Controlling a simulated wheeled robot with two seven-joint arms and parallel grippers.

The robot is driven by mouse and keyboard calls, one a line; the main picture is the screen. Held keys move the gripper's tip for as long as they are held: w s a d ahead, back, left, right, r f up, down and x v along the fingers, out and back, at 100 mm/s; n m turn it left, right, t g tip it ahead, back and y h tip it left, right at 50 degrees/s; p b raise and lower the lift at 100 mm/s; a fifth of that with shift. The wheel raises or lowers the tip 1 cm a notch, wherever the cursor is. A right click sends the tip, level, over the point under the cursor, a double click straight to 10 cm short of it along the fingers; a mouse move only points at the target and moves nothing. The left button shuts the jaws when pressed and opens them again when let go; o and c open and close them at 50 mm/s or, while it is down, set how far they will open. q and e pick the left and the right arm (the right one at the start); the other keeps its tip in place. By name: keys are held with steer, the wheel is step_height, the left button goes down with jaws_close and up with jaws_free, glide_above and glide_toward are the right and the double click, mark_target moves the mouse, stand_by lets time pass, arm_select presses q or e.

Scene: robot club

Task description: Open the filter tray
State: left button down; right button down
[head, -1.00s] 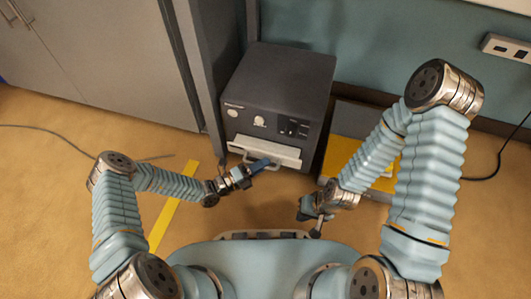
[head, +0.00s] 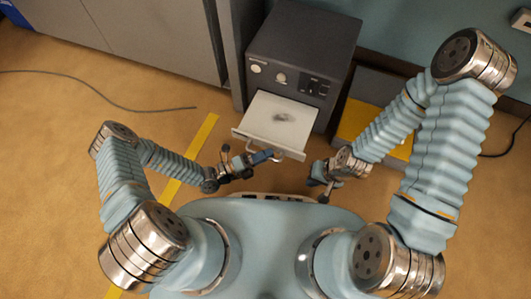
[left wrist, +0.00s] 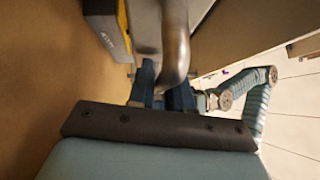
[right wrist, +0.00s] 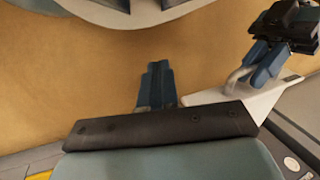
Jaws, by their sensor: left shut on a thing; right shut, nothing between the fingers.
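The white filter tray (head: 262,115) is pulled out of the front of a dark machine (head: 300,45), with a grey smudge on its surface. My left gripper (head: 268,156) is shut on the tray's handle (head: 293,155). In the left wrist view the curved metal handle (left wrist: 176,45) passes between the blue fingers of the left gripper (left wrist: 163,88). My right gripper (head: 322,185) is shut and empty, to the right of the tray and apart from it. The right wrist view shows its fingers (right wrist: 157,75) together, with the tray (right wrist: 255,100) at the right.
The machine has knobs and switches (head: 315,85) above the tray. A grey and yellow box (head: 358,120) stands to its right. Grey cabinets (head: 150,35) stand at the back left. A cable (head: 100,90) and a yellow stripe (head: 190,160) lie on the otherwise open floor at the left.

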arm_select(q)
steer(key=c, duration=1.4)
jaws_free()
steer(key=v, duration=1.3)
steer(key=shift+s+a+f, duration=0.1)
steer(key=shift+s+a, duration=0.1)
steer(key=shift+a, duration=0.15)
